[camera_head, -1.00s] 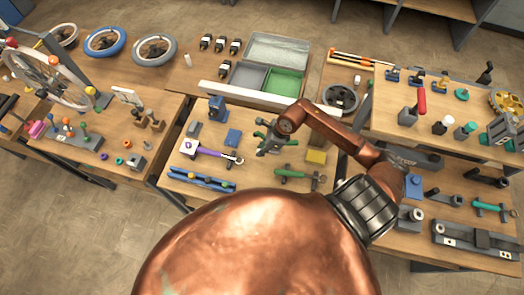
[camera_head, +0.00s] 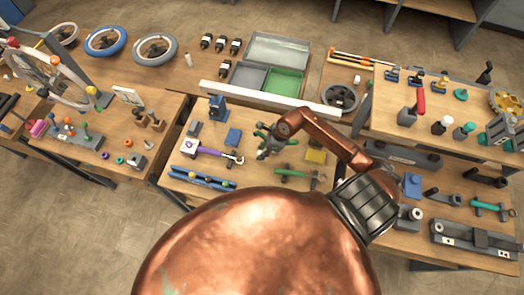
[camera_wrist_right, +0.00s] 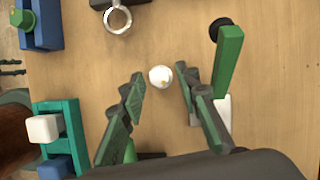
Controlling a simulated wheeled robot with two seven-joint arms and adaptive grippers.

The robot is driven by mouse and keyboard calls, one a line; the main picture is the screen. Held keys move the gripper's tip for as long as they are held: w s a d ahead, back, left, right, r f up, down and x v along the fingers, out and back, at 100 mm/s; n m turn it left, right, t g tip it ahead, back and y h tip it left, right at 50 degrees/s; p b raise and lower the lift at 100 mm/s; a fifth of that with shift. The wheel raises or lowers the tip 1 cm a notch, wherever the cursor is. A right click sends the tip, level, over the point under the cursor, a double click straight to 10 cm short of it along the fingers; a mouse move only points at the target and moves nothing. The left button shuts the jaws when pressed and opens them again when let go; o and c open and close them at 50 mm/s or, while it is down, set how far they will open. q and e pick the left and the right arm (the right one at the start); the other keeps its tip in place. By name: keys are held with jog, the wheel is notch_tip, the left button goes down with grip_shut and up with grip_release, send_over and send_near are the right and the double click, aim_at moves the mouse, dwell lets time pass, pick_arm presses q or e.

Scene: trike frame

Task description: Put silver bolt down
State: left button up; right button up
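My right gripper (camera_head: 263,153) is over the middle table, small and partly hidden by its own wrist in the head view. In the right wrist view its two green-and-dark fingers (camera_wrist_right: 160,82) are apart. A small round whitish piece (camera_wrist_right: 160,77), which looks like the silver bolt seen end-on, is between the fingertips. A gap shows on both sides of it, so the fingers do not touch it. I cannot tell how high it is above the wood. The bolt cannot be made out in the head view. My left gripper is not in view.
A purple-handled wrench (camera_head: 210,152), a yellow block (camera_head: 316,156) and a green-handled tool (camera_head: 297,174) lie around the gripper. In the wrist view, a green bar (camera_wrist_right: 228,60) stands at right and a teal holder (camera_wrist_right: 58,125) at lower left. Bare wood surrounds the whitish piece.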

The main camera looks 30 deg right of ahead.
jog(key=shift+o, duration=0.4)
jog(key=shift+r, duration=0.25)
jog(key=b+v, duration=0.1)
jog(key=v, duration=1)
jog(key=shift+r, duration=0.35)
jog(key=shift+s, duration=0.1)
